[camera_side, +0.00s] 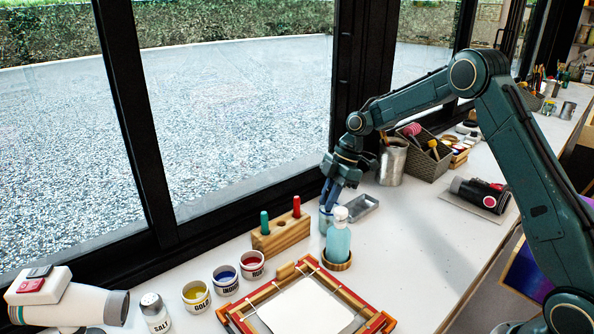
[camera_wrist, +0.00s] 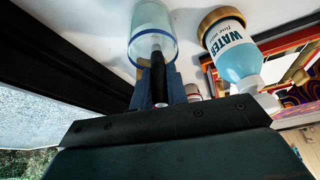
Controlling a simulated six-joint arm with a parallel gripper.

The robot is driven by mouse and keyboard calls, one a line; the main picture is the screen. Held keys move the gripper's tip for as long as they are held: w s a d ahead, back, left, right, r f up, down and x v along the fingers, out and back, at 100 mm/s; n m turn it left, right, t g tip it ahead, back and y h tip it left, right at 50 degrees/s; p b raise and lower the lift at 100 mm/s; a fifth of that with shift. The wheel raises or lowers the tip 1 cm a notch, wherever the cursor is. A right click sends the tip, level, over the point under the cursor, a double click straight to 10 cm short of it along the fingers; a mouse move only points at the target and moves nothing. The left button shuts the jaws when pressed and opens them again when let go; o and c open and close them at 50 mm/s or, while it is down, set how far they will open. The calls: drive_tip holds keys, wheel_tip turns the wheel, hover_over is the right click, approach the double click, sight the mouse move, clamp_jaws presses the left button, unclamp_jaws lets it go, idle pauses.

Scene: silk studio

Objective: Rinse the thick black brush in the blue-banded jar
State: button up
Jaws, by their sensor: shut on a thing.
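My gripper (camera_side: 333,190) points down at the jar beside the wooden block. In the wrist view, my gripper (camera_wrist: 157,92) is shut on the thick black brush (camera_wrist: 158,72), whose dark handle stands between the fingers. The brush's lighter lower end reaches into the mouth of the blue-banded jar (camera_wrist: 142,18), a clear glass with a blue band. In the side view the jar (camera_side: 325,222) is partly hidden by the water bottle and my fingers. How deep the bristles sit, and whether they touch the bottom, I cannot tell.
A water bottle (camera_side: 338,240) stands close beside the jar. A wooden block (camera_side: 281,236) holds a green and a red handle, with an empty middle slot. A grey metal tray (camera_side: 362,208) lies behind. Paint pots (camera_side: 225,281) and a framed white silk (camera_side: 305,308) are in front.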

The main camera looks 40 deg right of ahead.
drive_tip(key=shift+s+f, duration=0.15)
drive_tip(key=shift+f, duration=0.05)
drive_tip(key=shift+w+d+r, duration=0.25)
drive_tip(key=shift+w+r, duration=0.1)
drive_tip(key=shift+w, duration=0.25)
drive_tip(key=shift+s+a+r, duration=0.15)
drive_tip(key=shift+s+a, duration=0.05)
drive_tip(key=shift+a, duration=0.1)
drive_tip(key=shift+s+d+f, duration=0.1)
drive_tip(key=shift+s+f, duration=0.35)
drive_tip(key=shift+f, duration=0.05)
drive_tip(key=shift+w+d+r, duration=0.15)
drive_tip(key=shift+r, duration=1.85)
drive_tip(key=shift+w+d+r, duration=0.15)
drive_tip(key=shift+r, duration=1.85)
